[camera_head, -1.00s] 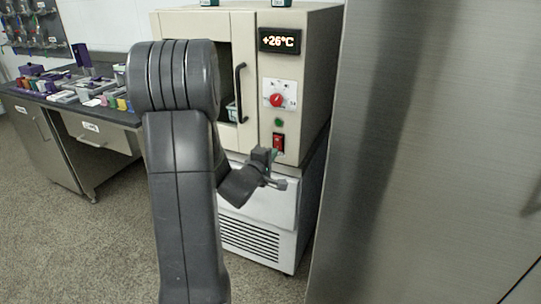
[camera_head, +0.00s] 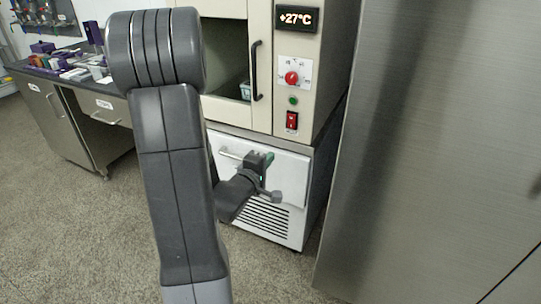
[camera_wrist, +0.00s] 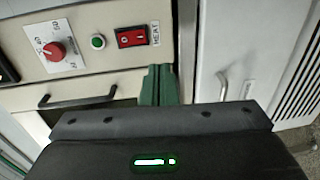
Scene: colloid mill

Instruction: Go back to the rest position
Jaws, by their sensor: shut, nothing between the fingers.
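My gripper (camera_head: 267,165) is in front of the white lower drawer front of the beige oven-like cabinet, seen in the head view. In the wrist view its green fingers (camera_wrist: 159,85) are pressed together with nothing between them. The beige cabinet (camera_head: 326,75) has a display reading +27°C, a red dial (camera_head: 291,77), a green button (camera_head: 292,100) and a red heat switch (camera_head: 291,120). The same dial (camera_wrist: 55,50) and switch (camera_wrist: 136,37) show in the wrist view. A small pale container (camera_head: 245,90) is partly visible inside the cabinet; my arm hides part of the opening.
A tall steel cabinet (camera_head: 440,130) fills the right side. A dark-topped bench (camera_head: 70,80) with small colourful items stands at the back left. The white lower unit (camera_head: 290,180) has a vent grille. The speckled floor (camera_head: 70,230) at left is clear.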

